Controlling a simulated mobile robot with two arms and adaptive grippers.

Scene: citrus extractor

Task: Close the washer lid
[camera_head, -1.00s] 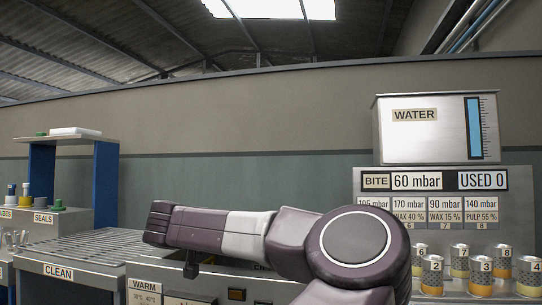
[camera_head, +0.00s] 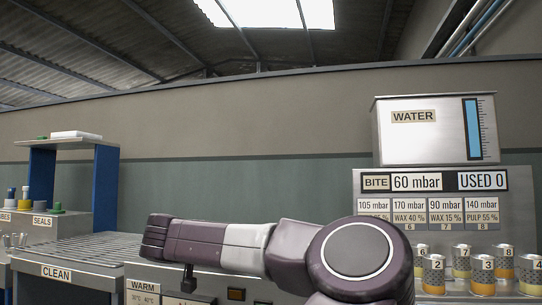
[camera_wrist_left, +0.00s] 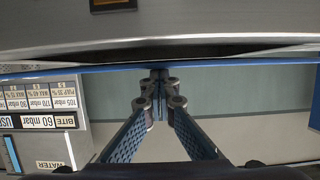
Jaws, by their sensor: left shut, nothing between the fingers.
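The washer's metal front (camera_head: 145,277), with a WARM label, shows at the bottom of the head view, partly hidden behind my purple arm. In the left wrist view, which is upside down, a pale metal body (camera_wrist_left: 160,30) with a blue edge strip (camera_wrist_left: 230,67) and a dark gap crosses the top. I cannot tell which part of it is the lid. My left gripper (camera_wrist_left: 160,76) is shut and empty, its fingertips close to the blue strip; contact is unclear. In the head view no gripper fingers can be made out. My right gripper is not in view.
A roller conveyor marked CLEAN (camera_head: 85,248) and a blue-posted shelf (camera_head: 105,190) stand at the left. A panel reading 60 mbar (camera_head: 440,205), a WATER tank (camera_head: 420,138) and several numbered cans (camera_head: 482,280) stand at the right. The wall behind is bare.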

